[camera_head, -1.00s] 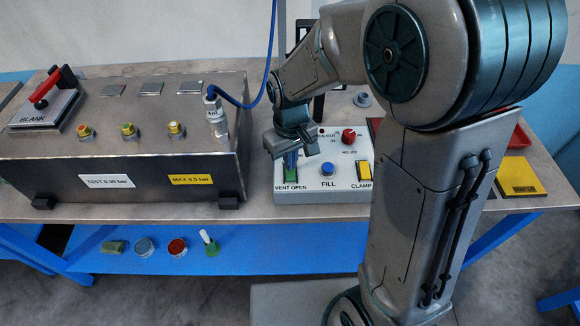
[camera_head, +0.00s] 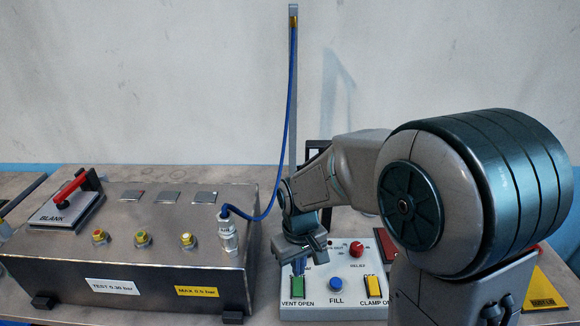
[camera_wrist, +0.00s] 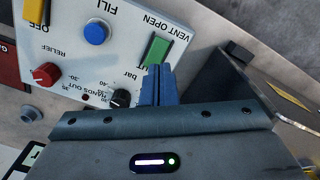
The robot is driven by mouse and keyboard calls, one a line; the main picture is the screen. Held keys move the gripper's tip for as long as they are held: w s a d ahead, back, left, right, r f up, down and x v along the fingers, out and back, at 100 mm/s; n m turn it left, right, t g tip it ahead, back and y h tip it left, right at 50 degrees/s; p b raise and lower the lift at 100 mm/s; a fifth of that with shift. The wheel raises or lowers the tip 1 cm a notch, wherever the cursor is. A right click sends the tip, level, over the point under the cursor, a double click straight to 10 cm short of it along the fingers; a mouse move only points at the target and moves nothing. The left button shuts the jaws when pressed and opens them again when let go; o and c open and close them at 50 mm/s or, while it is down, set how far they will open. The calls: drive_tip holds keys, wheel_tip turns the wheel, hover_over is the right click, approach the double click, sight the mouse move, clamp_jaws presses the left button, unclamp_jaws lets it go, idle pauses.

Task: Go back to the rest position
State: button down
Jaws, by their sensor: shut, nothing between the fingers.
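My gripper (camera_head: 298,266) is shut and empty, pointing down over the left part of the white control box (camera_head: 352,277). Its blue fingers are together in the wrist view (camera_wrist: 158,75), just beside the green VENT OPEN switch (camera_wrist: 158,50). In the head view that switch (camera_head: 297,286) shows directly below the fingertips; I cannot tell whether they touch it. My arm reaches in from the right, bent at the elbow, not folded back.
A metal test box (camera_head: 130,262) stands left, with a hose connector (camera_head: 227,235) and blue hose (camera_head: 291,110) rising near my wrist. The box carries a blue FILL button (camera_head: 336,285), red RELIEF knob (camera_head: 357,249) and yellow CLAMP switch (camera_head: 373,286). A yellow-labelled block (camera_head: 541,290) lies right.

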drive_tip(key=s+d+r+m+t, duration=0.3)
drive_tip(key=s+d+r+m, duration=0.2)
drive_tip(key=s+d+r, duration=0.6)
drive_tip(key=shift+s+d+m+t, duration=0.3)
drive_tip(key=shift+s+d, duration=0.2)
drive_tip(key=shift+s, duration=0.4)
